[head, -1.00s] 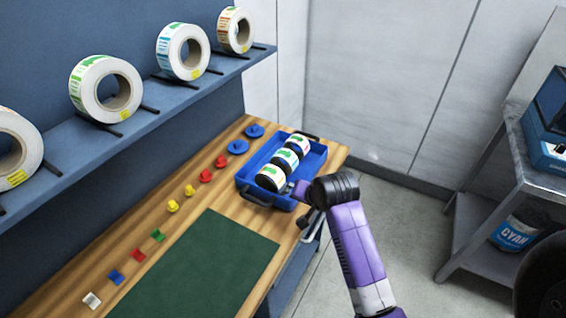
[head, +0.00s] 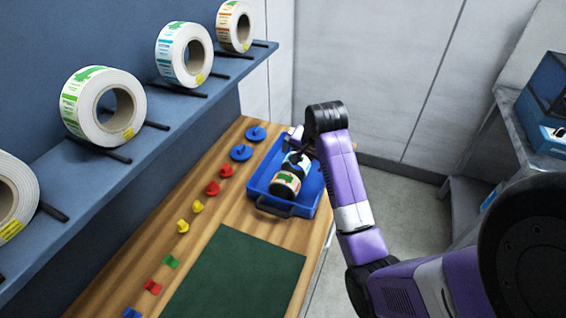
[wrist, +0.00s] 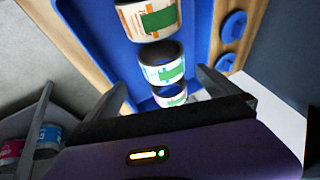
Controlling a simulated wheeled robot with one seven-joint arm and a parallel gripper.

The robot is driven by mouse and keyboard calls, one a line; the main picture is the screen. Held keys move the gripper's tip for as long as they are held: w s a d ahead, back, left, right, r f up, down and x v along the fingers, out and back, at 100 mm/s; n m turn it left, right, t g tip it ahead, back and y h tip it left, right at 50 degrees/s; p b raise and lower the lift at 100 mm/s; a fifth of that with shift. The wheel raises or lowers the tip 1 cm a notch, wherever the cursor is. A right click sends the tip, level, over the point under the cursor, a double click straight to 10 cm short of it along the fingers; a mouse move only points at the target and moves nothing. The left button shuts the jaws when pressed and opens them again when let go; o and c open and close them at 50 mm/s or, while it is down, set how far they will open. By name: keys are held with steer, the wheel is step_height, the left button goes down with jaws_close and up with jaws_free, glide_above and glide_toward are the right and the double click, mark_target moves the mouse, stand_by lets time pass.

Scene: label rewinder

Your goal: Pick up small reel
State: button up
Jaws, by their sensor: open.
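Small white reels with green label patches lie in a row in the blue tray (head: 258,187). The nearest small reel (head: 286,184) shows clearly in the head view; my arm partly hides those behind it. In the wrist view there is a top reel (wrist: 150,18), a middle reel (wrist: 162,66) and a lowest reel (wrist: 171,95). My gripper (wrist: 163,84) is open over the far part of the tray, its fingers to either side of the lowest reel in that view. I see no grip on any reel, and contact cannot be told.
Red, yellow and blue pegs (head: 241,152) stand on the wooden bench left of the tray, beside a green mat (head: 240,275). A shelf (head: 120,150) with large label rolls (head: 103,107) runs along the left wall. A grey rack (head: 510,120) stands at right.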

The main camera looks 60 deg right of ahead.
steer(key=p, duration=0.1)
glide_above(297, 176)
steer(key=shift+f, duration=3.4)
steer(key=c, duration=1.4)
